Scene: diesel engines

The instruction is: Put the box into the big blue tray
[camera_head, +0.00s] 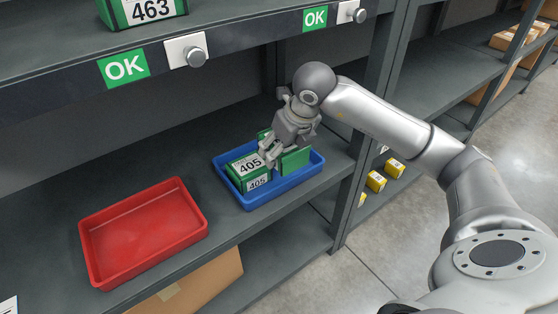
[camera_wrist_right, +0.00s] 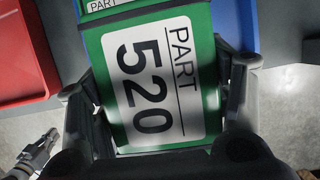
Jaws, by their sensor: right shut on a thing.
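My right gripper (camera_head: 268,152) is over the blue tray (camera_head: 262,202) on the shelf. It is shut on a green box (camera_head: 295,161), whose white label reads PART 520 in the right wrist view (camera_wrist_right: 155,85). The held box is at the tray's right part, within its outline in the head view. I cannot tell whether it touches the tray floor. Another green box labelled 405 (camera_head: 249,168) sits in the tray's left part. A metallic part at the lower left of the right wrist view may be my left gripper (camera_wrist_right: 38,150); its fingers are unclear.
An empty red tray (camera_head: 145,232) stands left of the blue one, with bare shelf between. A green box labelled 463 (camera_head: 145,10) is on the shelf above, whose front edge carries OK signs and knobs. A cardboard box (camera_head: 195,283) and small yellow boxes (camera_head: 376,181) are lower down.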

